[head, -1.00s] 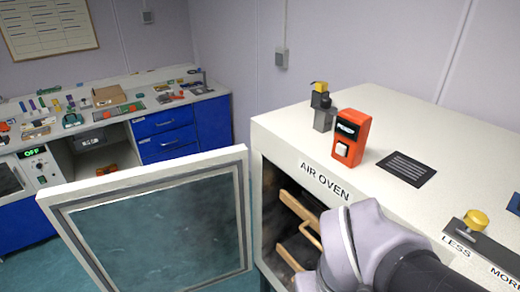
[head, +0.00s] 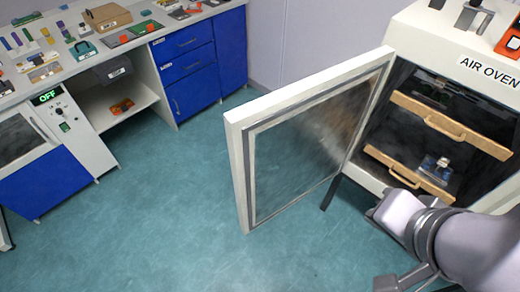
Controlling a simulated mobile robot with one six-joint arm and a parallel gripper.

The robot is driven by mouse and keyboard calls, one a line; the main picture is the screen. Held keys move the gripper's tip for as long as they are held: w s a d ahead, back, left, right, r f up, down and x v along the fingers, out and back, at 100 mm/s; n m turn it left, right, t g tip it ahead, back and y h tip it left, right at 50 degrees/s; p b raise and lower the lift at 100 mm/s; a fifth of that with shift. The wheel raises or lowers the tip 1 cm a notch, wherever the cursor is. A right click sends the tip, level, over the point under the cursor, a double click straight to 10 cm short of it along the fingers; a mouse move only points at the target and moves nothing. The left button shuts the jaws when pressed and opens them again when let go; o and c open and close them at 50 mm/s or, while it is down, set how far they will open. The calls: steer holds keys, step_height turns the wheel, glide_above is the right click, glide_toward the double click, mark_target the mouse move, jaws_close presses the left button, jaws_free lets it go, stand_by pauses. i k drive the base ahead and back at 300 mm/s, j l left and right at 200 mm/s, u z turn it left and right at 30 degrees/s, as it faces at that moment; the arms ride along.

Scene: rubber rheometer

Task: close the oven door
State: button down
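The oven door (head: 310,145) is a white-framed panel with a dark glass window. It stands wide open, hinged at the left side of the oven opening and swung out over the floor to the left. The air oven (head: 440,45) is at the right, its dark inside exposed, with wooden-fronted shelves in it. My lilac-grey arm comes in from the lower right, in front of the oven. A grey part that appears to belong to my gripper (head: 390,282) shows at the bottom edge, partly cut off. It is apart from the door, and its opening cannot be made out.
Two wooden drawer fronts with handles, upper (head: 450,126) and lower (head: 408,174), sit inside the oven. A blue-fronted workbench (head: 190,70) with many small items runs along the left. The teal floor (head: 170,220) between bench and door is clear.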

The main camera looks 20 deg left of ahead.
mark_target(284, 144)
steer(key=j+z, duration=0.25)
steer(key=j, duration=0.3)
steer(key=i+j+z, duration=0.1)
steer(key=j+z, duration=0.15)
steer(key=j, duration=0.35)
steer(key=j+z, duration=0.25)
steer(key=j, duration=0.3)
steer(key=k+j+z, duration=0.25)
steer(key=j, duration=0.3)
steer(key=j+z, duration=0.25)
steer(key=j, duration=0.3)
steer(key=k+l+u, duration=0.15)
steer(key=l+u, duration=0.2)
steer(key=k+l+u, duration=0.2)
steer(key=l+u, duration=0.15)
steer(key=k+l+u, duration=0.35)
steer(key=i+j, duration=0.05)
steer(key=i, duration=0.05)
